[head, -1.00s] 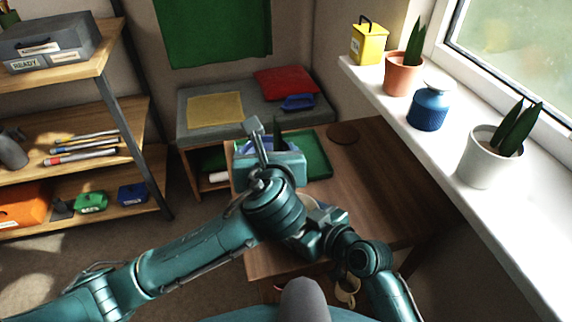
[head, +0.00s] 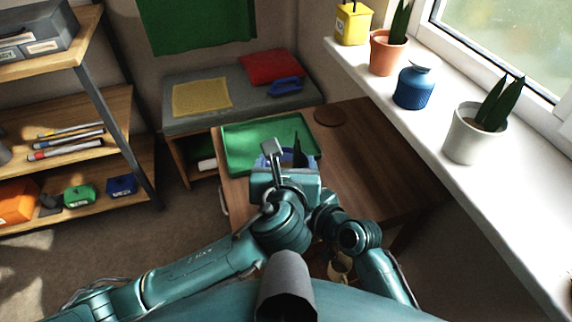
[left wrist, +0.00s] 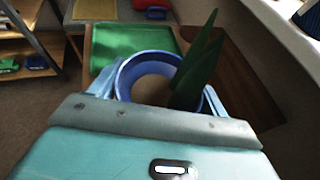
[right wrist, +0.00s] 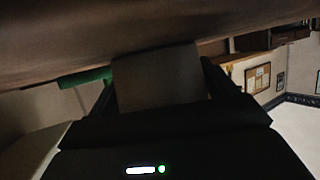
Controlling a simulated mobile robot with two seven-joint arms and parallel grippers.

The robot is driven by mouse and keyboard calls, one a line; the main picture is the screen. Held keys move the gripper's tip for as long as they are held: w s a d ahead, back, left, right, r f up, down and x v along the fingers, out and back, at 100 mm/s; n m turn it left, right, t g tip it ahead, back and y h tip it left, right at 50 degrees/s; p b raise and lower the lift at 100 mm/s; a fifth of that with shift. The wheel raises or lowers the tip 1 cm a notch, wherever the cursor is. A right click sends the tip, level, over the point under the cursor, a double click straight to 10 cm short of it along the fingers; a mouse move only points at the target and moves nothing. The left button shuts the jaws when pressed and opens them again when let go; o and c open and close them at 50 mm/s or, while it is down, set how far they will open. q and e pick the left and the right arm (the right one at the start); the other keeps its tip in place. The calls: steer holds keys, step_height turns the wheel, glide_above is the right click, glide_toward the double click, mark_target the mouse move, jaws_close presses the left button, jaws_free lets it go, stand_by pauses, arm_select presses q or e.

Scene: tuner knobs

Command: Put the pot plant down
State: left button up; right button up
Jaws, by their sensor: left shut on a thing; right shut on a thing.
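My left gripper (head: 290,174) is shut on a blue pot with dark green pointed leaves (head: 298,152). In the left wrist view the pot's blue rim (left wrist: 130,68) shows between the fingers, with the leaves (left wrist: 196,75) leaning right. The pot appears upright, near the front right of the green tray (head: 235,157) on the wooden desk (head: 370,165). Its base is hidden, so contact with the desk is unclear. My right gripper (right wrist: 155,85) is shut on a pale block-like thing (right wrist: 155,75), too dark to identify.
On the windowsill (head: 437,134) stand a yellow tin (head: 354,25), a terracotta pot (head: 386,55), a blue jar (head: 413,88) and a white pot plant (head: 472,135). A brown round mat (head: 329,117) lies on the desk. Shelves (head: 90,105) stand left. The desk's right part is clear.

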arm_select(q)
steer(key=shift+f, duration=0.15)
steer(key=shift+f, duration=0.1)
steer(key=shift+f, duration=0.5)
steer(key=o, duration=1.4)
